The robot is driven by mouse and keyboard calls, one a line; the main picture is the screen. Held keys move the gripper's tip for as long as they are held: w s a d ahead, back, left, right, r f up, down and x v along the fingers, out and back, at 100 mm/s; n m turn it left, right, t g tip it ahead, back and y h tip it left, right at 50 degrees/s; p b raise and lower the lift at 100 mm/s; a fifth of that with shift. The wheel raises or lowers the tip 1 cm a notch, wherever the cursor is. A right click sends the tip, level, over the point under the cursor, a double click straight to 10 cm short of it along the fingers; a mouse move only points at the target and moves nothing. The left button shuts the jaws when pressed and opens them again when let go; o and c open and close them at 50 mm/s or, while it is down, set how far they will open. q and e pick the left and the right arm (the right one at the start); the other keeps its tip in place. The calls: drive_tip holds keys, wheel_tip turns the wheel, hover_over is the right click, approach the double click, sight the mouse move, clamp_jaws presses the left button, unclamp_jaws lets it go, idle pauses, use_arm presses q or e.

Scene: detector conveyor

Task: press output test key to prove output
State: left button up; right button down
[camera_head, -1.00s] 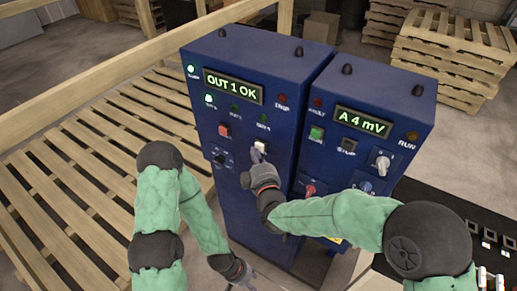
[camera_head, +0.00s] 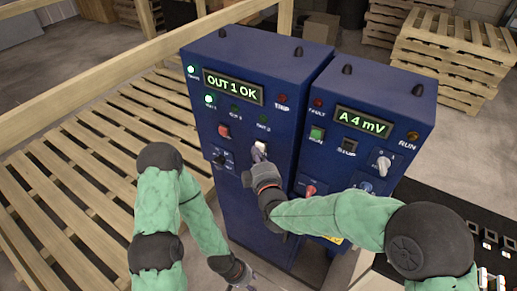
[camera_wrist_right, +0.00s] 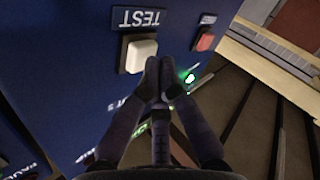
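The white TEST key (camera_head: 261,147) is on the front of the left blue cabinet (camera_head: 232,120). In the right wrist view the key (camera_wrist_right: 140,53) stands proud of the panel beside its upside-down TEST label. My right gripper (camera_head: 258,155) is shut and empty. Its fingertips (camera_wrist_right: 160,75) are together at the key's right lower edge; I cannot tell if they touch it. The cabinet's display (camera_head: 233,85) reads "OUT 1 OK", and a green lamp (camera_head: 209,100) below it is lit. My left gripper (camera_head: 241,276) is low at the bottom; its fingers are unclear.
A red button (camera_head: 224,131) and a black knob (camera_head: 219,158) are left of the key. The right blue cabinet (camera_head: 375,100) shows "A 4 mV" and has a green button (camera_head: 317,134) and a red knob (camera_head: 310,190).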

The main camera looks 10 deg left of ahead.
drive_tip(key=shift+w, duration=0.2)
idle(0.3)
drive_tip(key=shift+s, duration=0.1)
drive_tip(key=shift+s+a, duration=0.25)
drive_tip(key=shift+s, duration=0.5)
drive_tip(key=s, duration=0.1)
drive_tip(key=s+a, duration=0.1)
drive_tip(key=s, duration=0.2)
drive_tip(key=shift+s+a+p, duration=0.35)
idle(0.8)
